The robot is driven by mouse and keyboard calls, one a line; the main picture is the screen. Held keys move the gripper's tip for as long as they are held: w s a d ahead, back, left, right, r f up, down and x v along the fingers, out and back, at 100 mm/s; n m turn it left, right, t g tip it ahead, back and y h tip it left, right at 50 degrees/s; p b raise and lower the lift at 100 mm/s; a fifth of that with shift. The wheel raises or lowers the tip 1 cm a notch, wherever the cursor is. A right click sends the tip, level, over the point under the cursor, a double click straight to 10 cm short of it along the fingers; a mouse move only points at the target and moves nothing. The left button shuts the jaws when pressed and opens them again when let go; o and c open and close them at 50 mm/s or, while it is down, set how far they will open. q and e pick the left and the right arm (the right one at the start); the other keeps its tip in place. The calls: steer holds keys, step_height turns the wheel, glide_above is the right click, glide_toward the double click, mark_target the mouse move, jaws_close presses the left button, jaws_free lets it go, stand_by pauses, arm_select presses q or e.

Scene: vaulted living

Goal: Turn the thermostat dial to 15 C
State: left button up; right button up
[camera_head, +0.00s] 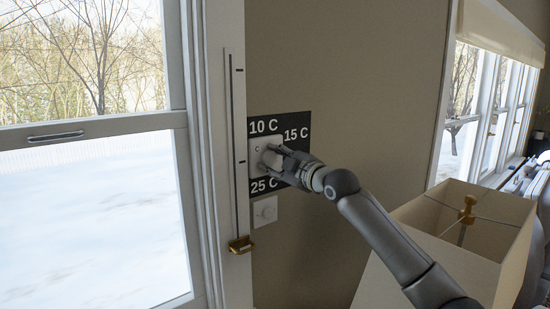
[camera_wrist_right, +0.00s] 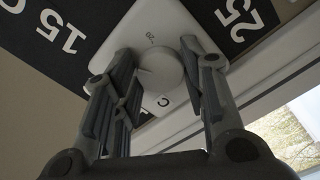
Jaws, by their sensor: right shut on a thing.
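The white thermostat (camera_head: 258,160) is on a dark wall panel marked 10 C at the top, 15 C at the upper right and 25 C at the bottom. My right gripper (camera_head: 271,155) reaches it from the right and covers part of its face. In the right wrist view, my right gripper (camera_wrist_right: 165,82) is shut on the round white dial (camera_wrist_right: 158,68), with one finger on each side. The thermostat plate (camera_wrist_right: 150,28) has small printed marks around the dial. Which mark the dial points to, I cannot tell. My left gripper is not in view.
A tall window (camera_head: 90,140) with a white frame stands just left of the thermostat. A small white wall plate (camera_head: 265,211) is below it. A cream lampshade (camera_head: 470,240) stands at the lower right, close to my right arm. The wall above is bare.

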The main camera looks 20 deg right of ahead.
steer(key=shift+r+n, duration=0.1)
steer(key=shift+n, duration=0.3)
steer(key=o, duration=1)
steer(key=shift+s, duration=0.1)
steer(key=v, duration=1.1)
steer(key=shift+s+d, duration=0.15)
steer(key=shift+s, duration=0.2)
